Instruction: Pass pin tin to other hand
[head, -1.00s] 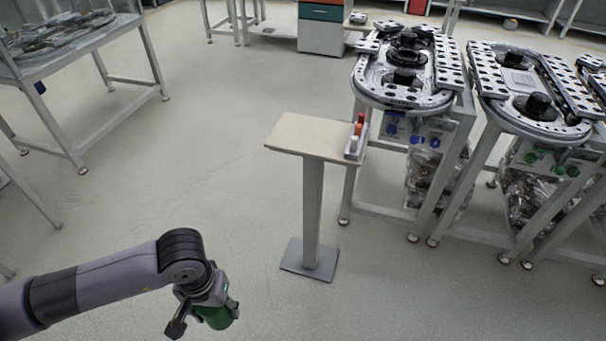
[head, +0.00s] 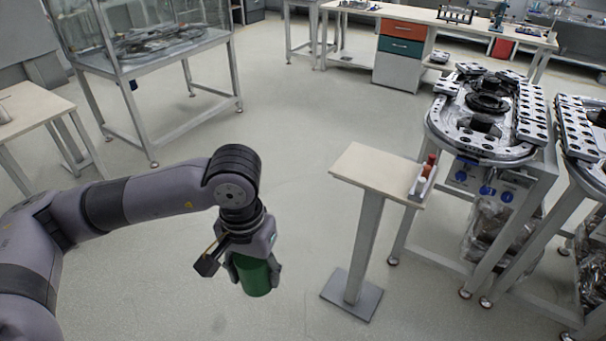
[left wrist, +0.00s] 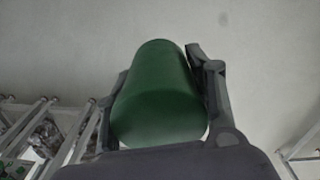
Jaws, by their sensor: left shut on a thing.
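The pin tin (head: 253,276) is a dark green cylinder. My left gripper (head: 256,268) is shut on it and holds it up in the air over the floor, left of the small stand. In the left wrist view the tin (left wrist: 158,97) sits between the two dark fingers of my left gripper (left wrist: 163,85), one on each side. My right gripper is not in either current view.
A small pedestal table (head: 372,172) stands right of the tin, with a rack of small red and white bottles (head: 424,178) on its right edge. Ring-track machines (head: 487,149) stand at right. A glass-walled table (head: 175,50) is at back left. The floor between is clear.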

